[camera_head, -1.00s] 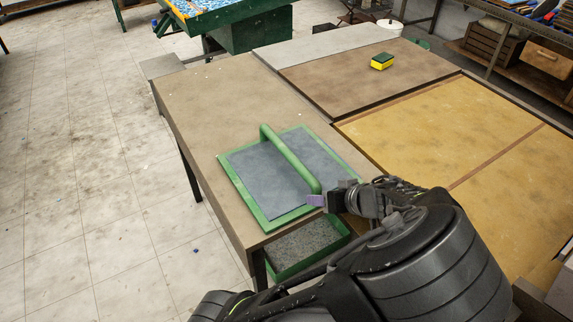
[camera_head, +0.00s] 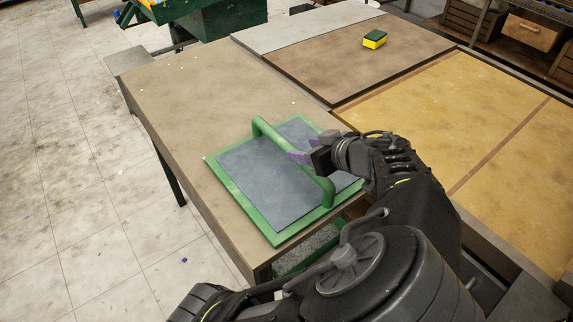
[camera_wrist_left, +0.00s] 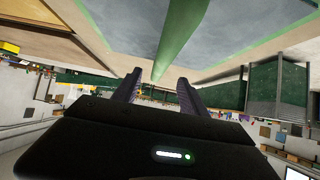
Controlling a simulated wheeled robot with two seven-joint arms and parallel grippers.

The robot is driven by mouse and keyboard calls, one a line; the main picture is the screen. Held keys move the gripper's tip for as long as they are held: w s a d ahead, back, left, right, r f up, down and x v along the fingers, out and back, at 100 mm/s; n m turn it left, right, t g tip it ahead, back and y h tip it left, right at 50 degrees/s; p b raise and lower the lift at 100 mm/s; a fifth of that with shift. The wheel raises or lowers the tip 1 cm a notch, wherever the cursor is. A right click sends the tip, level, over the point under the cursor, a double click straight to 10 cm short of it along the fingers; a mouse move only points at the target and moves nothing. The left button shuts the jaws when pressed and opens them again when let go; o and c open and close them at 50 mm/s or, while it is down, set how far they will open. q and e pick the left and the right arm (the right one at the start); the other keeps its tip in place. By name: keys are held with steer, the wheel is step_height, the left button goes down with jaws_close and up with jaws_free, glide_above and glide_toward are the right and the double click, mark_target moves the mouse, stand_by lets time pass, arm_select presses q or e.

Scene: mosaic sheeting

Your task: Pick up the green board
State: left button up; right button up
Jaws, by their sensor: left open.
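The green board (camera_head: 243,198) lies flat on the brown table, with a grey panel inside its green rim. A green bar handle (camera_head: 268,132) runs across its top. My left gripper (camera_head: 298,157) is at the middle of the handle, with its purple fingertips next to the bar. In the left wrist view the open gripper (camera_wrist_left: 159,76) has the handle (camera_wrist_left: 182,30) running down between its fingers in the picture. Whether the fingers touch the bar cannot be told. My arm hides the board's right corner. My right gripper is not in view.
A yellow and green sponge (camera_head: 374,40) sits on a darker panel farther back. A yellow-topped surface (camera_head: 440,110) lies to the right. The board is close to the table's front edge.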

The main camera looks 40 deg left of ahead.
mark_target(290, 146)
arm_select(q)
steer(key=shift+x, duration=1.35)
steer(key=x, duration=0.5)
steer(key=shift+f, duration=0.25)
jaws_close()
steer(key=shift+r, duration=0.15)
stand_by(0.8)
